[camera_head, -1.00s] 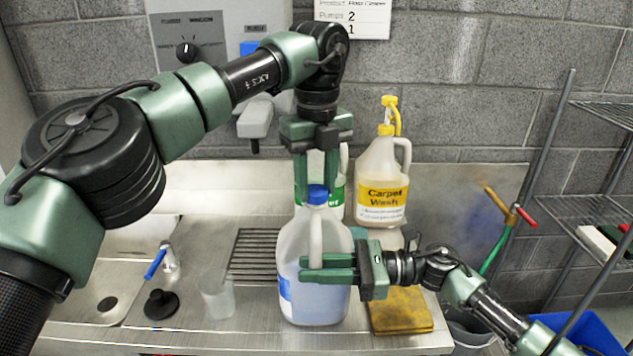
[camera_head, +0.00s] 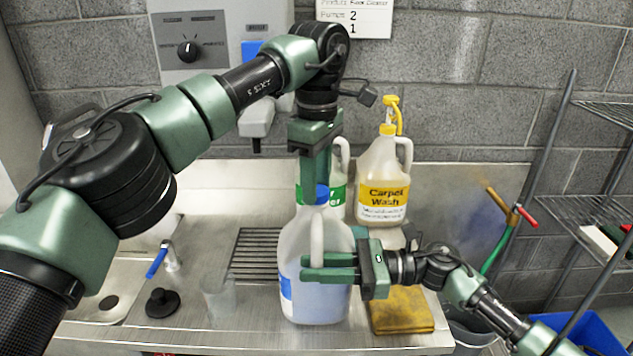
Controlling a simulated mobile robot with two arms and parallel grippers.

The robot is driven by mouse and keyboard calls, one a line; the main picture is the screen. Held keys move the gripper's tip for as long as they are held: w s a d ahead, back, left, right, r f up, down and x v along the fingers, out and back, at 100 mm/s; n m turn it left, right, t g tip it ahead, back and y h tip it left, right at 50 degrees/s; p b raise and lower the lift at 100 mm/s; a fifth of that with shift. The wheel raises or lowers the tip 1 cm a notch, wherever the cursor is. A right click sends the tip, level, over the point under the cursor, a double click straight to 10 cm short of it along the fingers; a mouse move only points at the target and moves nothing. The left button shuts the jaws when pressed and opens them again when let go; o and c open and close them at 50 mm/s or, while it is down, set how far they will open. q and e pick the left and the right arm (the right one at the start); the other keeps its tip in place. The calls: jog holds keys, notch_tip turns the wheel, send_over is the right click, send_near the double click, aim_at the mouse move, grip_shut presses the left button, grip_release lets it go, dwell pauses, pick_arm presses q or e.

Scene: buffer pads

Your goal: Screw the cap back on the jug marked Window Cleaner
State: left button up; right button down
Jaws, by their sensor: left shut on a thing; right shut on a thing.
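A translucent jug (camera_head: 314,303) with bluish liquid stands upright on the steel counter, with a blue label edge on its left side; its name cannot be read. A blue cap (camera_head: 322,197) sits at the top of its neck; the threads are hidden. My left gripper (camera_head: 315,188) points straight down from above and is shut on the cap.
A Carpet Wash jug (camera_head: 383,172) with a yellow pump and a green-labelled jug (camera_head: 338,187) stand behind. A drain grate (camera_head: 255,250), clear cup (camera_head: 219,298), black stopper (camera_head: 161,303) and blue-handled tap (camera_head: 167,260) lie left.

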pick_arm(q)
jog(key=m, duration=0.7)
jog(key=shift+m, duration=0.4)
jog(key=m, duration=0.7)
jog(key=o, duration=1.3)
jog(key=shift+d+r, duration=0.1)
jog(key=shift+r, duration=2.1)
jog(key=shift+c, duration=0.4)
